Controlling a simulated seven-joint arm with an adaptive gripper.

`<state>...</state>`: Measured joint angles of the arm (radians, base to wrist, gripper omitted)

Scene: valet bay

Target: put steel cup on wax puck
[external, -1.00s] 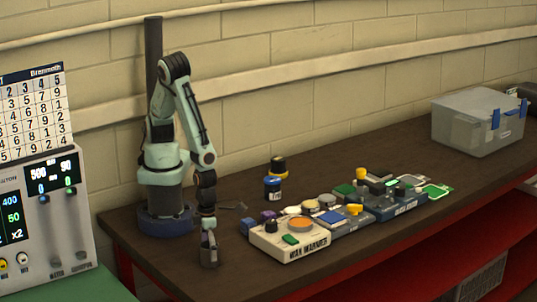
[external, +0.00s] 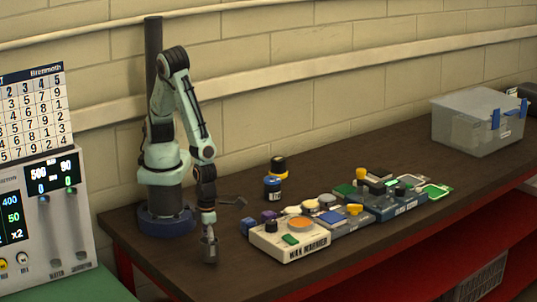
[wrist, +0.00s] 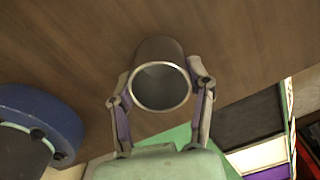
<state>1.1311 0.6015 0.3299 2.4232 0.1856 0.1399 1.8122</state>
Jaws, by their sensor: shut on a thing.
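My gripper (external: 209,234) points down near the front left of the bench and is shut on the steel cup (external: 210,252). In the wrist view my gripper (wrist: 160,88) has one finger on each side of the steel cup (wrist: 157,50), whose open round mouth faces the camera. The cup looks empty inside and slightly tilted in the external view. Any gap below it is too small to judge. An orange disc (external: 300,223) lies on the white wax warmer (external: 272,248), right of the cup. I cannot tell whether this disc or a pale puck (external: 291,210) behind it is the wax puck.
A dark knob (external: 271,227) and green piece (external: 290,240) flank the orange disc. A clear bin (external: 478,120) is far right. Bare bench lies between cup and warmer.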

